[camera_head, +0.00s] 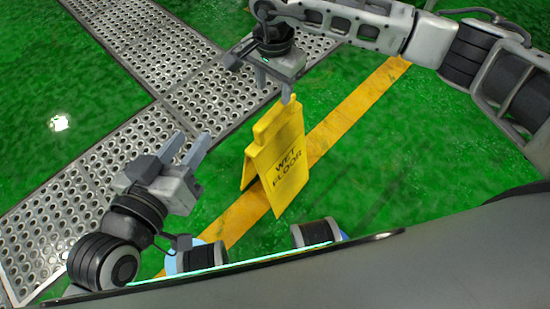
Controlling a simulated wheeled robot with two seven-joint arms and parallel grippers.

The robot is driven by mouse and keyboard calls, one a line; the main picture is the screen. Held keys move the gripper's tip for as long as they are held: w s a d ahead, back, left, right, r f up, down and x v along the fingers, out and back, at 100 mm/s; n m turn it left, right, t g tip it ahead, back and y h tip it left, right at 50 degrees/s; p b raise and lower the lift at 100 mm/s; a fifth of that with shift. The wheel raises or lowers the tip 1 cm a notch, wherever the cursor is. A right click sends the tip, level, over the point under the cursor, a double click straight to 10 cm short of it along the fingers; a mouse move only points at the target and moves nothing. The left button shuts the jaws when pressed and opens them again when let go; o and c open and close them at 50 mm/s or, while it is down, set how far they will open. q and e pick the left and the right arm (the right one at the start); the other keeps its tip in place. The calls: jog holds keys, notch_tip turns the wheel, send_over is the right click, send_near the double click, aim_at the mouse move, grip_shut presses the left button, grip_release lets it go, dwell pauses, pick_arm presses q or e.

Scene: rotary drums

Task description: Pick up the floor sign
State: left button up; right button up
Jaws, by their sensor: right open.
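The yellow floor sign (283,169), marked "WET FLOOR", stands upright and spread like a tent on the green floor, over a yellow line. My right gripper (274,91) reaches in from the upper right and is just above and behind the sign's top edge. Its jaws are open with nothing between them. One fingertip overlaps the area by the sign's top in the picture; I cannot tell if it touches. My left gripper (187,146) is to the left of the sign, apart from it. Its two fingers are spread and empty, pointing up and away.
A yellow floor line (362,96) runs diagonally under the sign. Perforated metal grating (140,139) covers the floor at the left and top. Green floor (385,160) is clear to the right of the sign. My own body fills the lower right.

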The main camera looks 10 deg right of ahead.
aim_at(275, 109)
notch_tip(275, 109, down, 5)
jog(key=shift+r+b, duration=0.1)
jog(key=shift+b, duration=0.4)
notch_tip(275, 109, down, 5)
jog(key=shift+d+r+b, duration=0.1)
jog(key=shift+b, duration=0.95)
jog(key=shift+f, duration=0.25)
jog(key=shift+r, duration=0.1)
grip_shut()
pick_arm(q)
jog(key=shift+w+d+r+n+t+h, duration=0.2)
jog(key=shift+d+r+n+t+h, duration=0.25)
jog(key=shift+r+n+h, duration=0.2)
jog(key=shift+s+f, duration=0.1)
jog(key=shift+f, duration=0.1)
pick_arm(e)
jog(key=shift+r, duration=0.1)
